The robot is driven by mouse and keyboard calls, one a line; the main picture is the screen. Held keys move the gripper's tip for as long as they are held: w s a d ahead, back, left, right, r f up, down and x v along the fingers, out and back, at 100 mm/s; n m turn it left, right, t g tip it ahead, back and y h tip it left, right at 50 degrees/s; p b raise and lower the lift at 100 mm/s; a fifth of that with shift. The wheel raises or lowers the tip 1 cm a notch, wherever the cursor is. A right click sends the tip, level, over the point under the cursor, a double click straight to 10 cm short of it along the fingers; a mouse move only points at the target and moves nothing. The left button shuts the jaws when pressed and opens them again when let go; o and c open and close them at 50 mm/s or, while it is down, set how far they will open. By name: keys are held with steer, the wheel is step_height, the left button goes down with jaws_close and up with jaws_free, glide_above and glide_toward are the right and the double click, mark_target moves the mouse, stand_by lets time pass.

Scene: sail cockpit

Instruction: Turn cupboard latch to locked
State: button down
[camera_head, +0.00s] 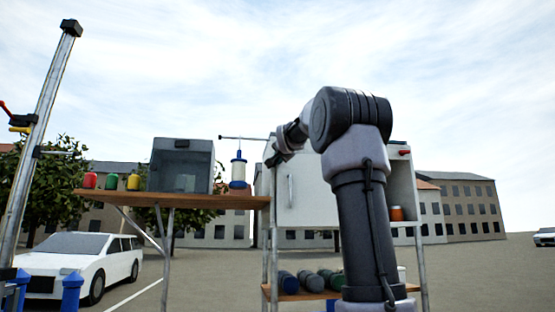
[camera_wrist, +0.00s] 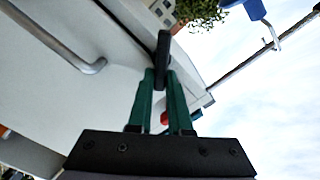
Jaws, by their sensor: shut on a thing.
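The white cupboard (camera_head: 312,205) stands on the shelf stand in the head view, with a vertical bar handle (camera_head: 291,190) on its door. In the wrist view the cupboard door (camera_wrist: 60,90) fills the left side, with its bar handle (camera_wrist: 75,55). The dark latch lever (camera_wrist: 163,45) is near the door's edge. My gripper (camera_wrist: 163,78) has its green fingers on both sides of the lever and is shut on it. In the head view my gripper (camera_head: 278,155) is at the cupboard's upper left and hides the latch. A small red part (camera_wrist: 164,118) shows between the fingers.
Left of the cupboard, a wooden shelf (camera_head: 180,199) carries a grey box (camera_head: 182,166), coloured jars (camera_head: 111,181) and a white-and-blue lantern-like thing (camera_head: 238,172). Dark rolls (camera_head: 311,281) lie on the lower shelf. An orange jar (camera_head: 397,213) stands at the cupboard's right.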

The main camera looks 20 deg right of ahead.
steer(key=shift+d+f+m, duration=0.1)
steer(key=shift+f+m, duration=0.15)
steer(key=shift+m, duration=1.1)
steer(key=shift+d+f+m, duration=0.1)
steer(key=shift+f+m, duration=0.1)
steer(key=shift+m, duration=1.2)
steer(key=shift+d+f+m, duration=0.1)
steer(key=shift+f+m, duration=0.15)
steer(key=shift+m, duration=1.1)
steer(key=c, duration=0.8)
jaws_free()
steer(key=shift+s, duration=0.1)
steer(key=shift+c, duration=0.2)
steer(key=v, duration=1.1)
